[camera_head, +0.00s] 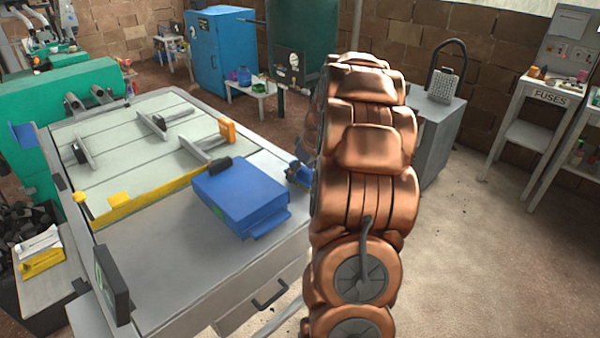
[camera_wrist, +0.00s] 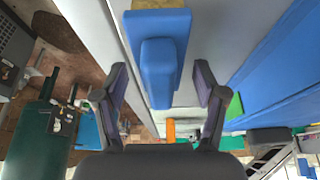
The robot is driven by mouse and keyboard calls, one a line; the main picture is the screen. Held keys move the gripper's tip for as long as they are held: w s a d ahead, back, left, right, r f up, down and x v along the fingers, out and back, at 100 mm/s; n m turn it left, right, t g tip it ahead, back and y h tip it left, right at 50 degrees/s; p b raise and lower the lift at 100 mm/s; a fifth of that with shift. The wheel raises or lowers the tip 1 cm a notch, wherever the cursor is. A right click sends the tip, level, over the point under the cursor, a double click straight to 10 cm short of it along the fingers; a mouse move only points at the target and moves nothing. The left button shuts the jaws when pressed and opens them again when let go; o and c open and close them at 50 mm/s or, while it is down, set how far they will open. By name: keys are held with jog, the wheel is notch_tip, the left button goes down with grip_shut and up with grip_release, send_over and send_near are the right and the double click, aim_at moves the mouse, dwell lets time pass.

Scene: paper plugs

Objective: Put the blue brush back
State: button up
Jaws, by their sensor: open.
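The blue brush (camera_wrist: 158,72) is in the middle of the wrist view, with a raised grip and a tan edge at the top of the picture. My gripper (camera_wrist: 160,88) is open, with one finger on each side of the brush's raised grip and visible gaps on both sides. In the head view, a small blue piece (camera_head: 299,174) shows at the workbench's right edge beside my arm. It is partly hidden, and I cannot tell whether it is the brush. My arm hides most of the gripper there.
A blue box-like machine (camera_head: 240,192) sits on the workbench (camera_head: 180,258), left of my arm, and fills the right of the wrist view (camera_wrist: 275,65). Metal clamps and an orange block (camera_head: 227,130) stand farther back. The floor (camera_head: 470,250) at right is clear.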

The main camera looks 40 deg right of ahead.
jog(key=b+v, duration=0.2)
jog(key=v, duration=0.9)
jog(key=shift+s+a+r, duration=0.1)
jog(key=shift+r, duration=0.1)
jog(key=shift+g+y, duration=0.5)
jog(key=shift+g, duration=0.3)
jog(key=a, duration=1)
jog(key=s+a, duration=0.1)
jog(key=a, duration=0.4)
jog(key=shift+a+f, duration=0.3)
jog(key=shift+f, duration=0.05)
jog(key=s+a+f+g, duration=0.2)
jog(key=s+a, duration=0.4)
jog(key=a, duration=0.6)
jog(key=s+a+f+g, duration=0.1)
jog(key=s+a, duration=0.2)
jog(key=s, duration=0.3)
jog(key=s+a+f+g, duration=0.1)
jog(key=s+a+f, duration=0.1)
jog(key=s, duration=0.5)
jog(key=s+a+f+h, duration=0.1)
jog(key=s+a+f, duration=0.1)
jog(key=s+a, duration=0.2)
jog(key=shift+s+a+f+g, duration=0.2)
jog(key=shift+s+a+g, duration=0.2)
jog(key=shift+s, duration=0.75)
jog(key=shift+r, duration=0.1)
jog(key=shift+c, duration=0.2)
